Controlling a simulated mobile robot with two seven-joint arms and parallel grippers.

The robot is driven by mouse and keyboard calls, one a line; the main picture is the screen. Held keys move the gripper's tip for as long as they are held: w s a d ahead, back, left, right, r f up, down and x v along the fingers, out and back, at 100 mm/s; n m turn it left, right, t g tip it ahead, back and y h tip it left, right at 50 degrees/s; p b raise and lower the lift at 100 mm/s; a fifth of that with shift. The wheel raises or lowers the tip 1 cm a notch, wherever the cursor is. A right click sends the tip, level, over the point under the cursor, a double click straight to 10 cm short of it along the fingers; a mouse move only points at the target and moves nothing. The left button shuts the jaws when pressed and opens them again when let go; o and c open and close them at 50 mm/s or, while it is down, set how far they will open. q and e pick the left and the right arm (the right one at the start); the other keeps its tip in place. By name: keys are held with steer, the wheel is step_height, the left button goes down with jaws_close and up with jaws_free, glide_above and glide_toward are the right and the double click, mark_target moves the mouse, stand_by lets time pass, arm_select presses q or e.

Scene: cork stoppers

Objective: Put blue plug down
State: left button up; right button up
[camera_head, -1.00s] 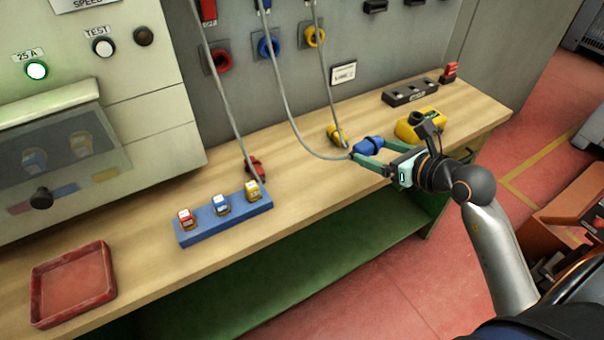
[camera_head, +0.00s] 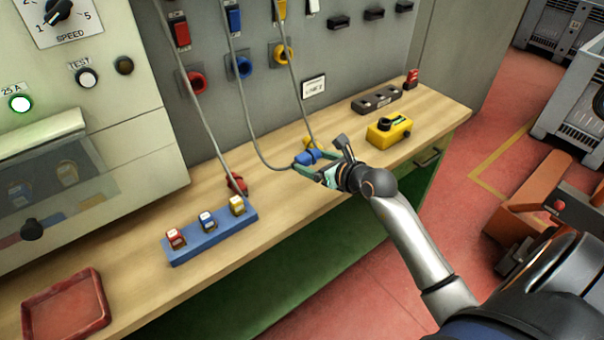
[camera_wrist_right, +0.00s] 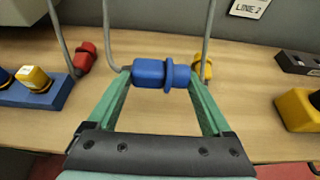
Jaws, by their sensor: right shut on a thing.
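The blue plug (camera_head: 308,157) is on the end of a grey cable, low over the wooden bench top. My right gripper (camera_head: 309,166) is shut on it. In the right wrist view the blue plug (camera_wrist_right: 160,74) lies crosswise between the green fingertips of my right gripper (camera_wrist_right: 158,84). Whether the plug touches the wood I cannot tell. My left gripper is not in view.
A yellow plug (camera_head: 309,142) lies just behind the blue one, and a red plug (camera_head: 236,184) lies to the left. A blue block (camera_head: 210,243) with small coloured pieces stands at the front left. A yellow control box (camera_head: 389,132) is at the right, a red tray (camera_head: 65,305) far left.

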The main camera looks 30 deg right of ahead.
mark_target(302, 182)
steer(key=w+f, duration=0.2)
steer(key=f, duration=0.1)
steer(key=shift+w+a+f, duration=0.15)
steer(key=shift+w+a, duration=0.15)
steer(key=shift+a, duration=0.1)
steer(key=shift+w+f, duration=0.15)
steer(key=shift+f, duration=1.6)
steer(key=shift+f+b, duration=0.2)
steer(key=shift+b, duration=0.15)
steer(key=o, duration=1.2)
steer(key=shift+r, duration=0.1)
